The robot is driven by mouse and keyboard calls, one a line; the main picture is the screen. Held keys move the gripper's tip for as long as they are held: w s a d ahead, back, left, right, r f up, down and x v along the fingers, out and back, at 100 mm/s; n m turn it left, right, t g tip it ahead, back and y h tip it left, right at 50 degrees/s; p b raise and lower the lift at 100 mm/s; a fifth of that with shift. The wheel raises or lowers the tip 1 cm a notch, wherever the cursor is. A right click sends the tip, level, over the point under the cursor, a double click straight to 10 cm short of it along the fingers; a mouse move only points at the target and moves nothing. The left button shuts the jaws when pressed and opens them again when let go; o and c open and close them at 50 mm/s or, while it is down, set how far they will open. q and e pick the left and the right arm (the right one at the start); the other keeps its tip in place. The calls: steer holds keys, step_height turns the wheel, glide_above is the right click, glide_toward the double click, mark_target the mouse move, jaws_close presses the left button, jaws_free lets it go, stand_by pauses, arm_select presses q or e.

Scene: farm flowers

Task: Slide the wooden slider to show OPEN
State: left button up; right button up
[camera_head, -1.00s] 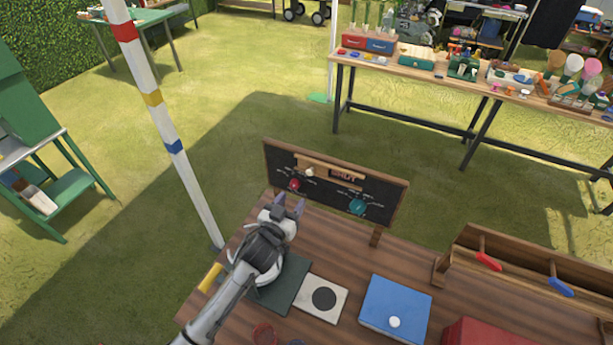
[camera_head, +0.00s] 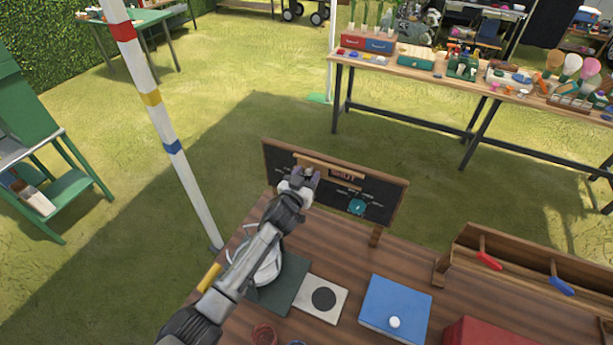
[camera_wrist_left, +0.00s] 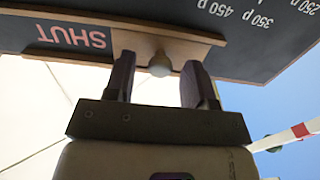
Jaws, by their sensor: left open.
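The chalkboard (camera_head: 277,160) stands upright at the back of the wooden table. The wooden slider (camera_head: 322,164) runs along its upper part, and the word SHUT (camera_head: 342,175) shows beside it. My left gripper (camera_head: 305,174) is at the board in front of the slider. In the left wrist view its open fingers (camera_wrist_left: 159,76) stand on either side of the knob, with gaps visible. My right gripper is not in view.
The table holds a white plate with a black disc (camera_head: 324,299), a blue box (camera_head: 395,309) and a red box (camera_head: 485,334). A wooden rack (camera_head: 520,262) stands at right. A striped pole (camera_head: 160,120) rises at left.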

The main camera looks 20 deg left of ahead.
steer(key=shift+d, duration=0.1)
arm_select(q)
steer(key=c, duration=0.4)
jaws_close()
